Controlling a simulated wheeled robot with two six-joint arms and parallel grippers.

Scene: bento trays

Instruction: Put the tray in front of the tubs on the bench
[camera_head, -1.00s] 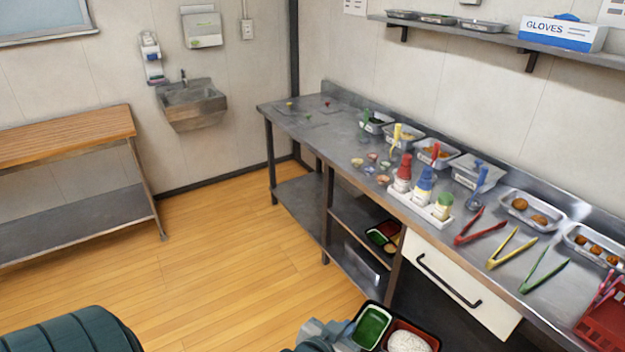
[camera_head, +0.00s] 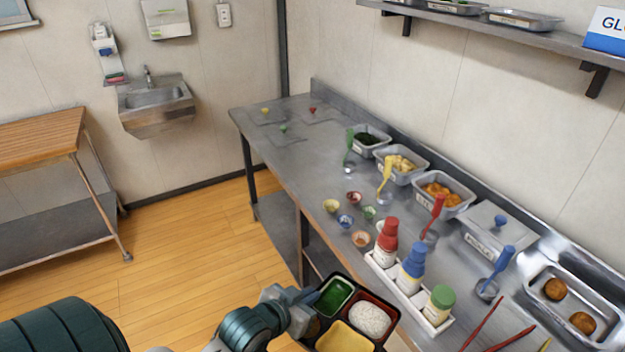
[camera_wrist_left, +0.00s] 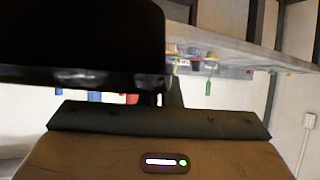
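The tray (camera_head: 372,289) is a black bento tray with green, white rice-like and yellow fillings in its compartments. It is in the air at the bench's front edge, low in the head view. My left gripper (camera_head: 308,300) is at its left rim and appears shut on it; the fingertips are partly hidden. A dark shape, probably the tray's underside (camera_wrist_left: 80,40), fills the upper left of the left wrist view. Steel tubs (camera_head: 372,139) stand in a row along the back of the bench (camera_head: 300,140), one of them lidded (camera_head: 490,232). My right gripper is out of view.
Sauce bottles in a white caddy (camera_head: 408,288) stand close right of the tray. Small cups (camera_head: 346,221) and ladles (camera_head: 386,178) lie before the tubs. The bench's far left holds a few small coloured items (camera_head: 283,128). Tongs (camera_head: 490,325) lie at lower right.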

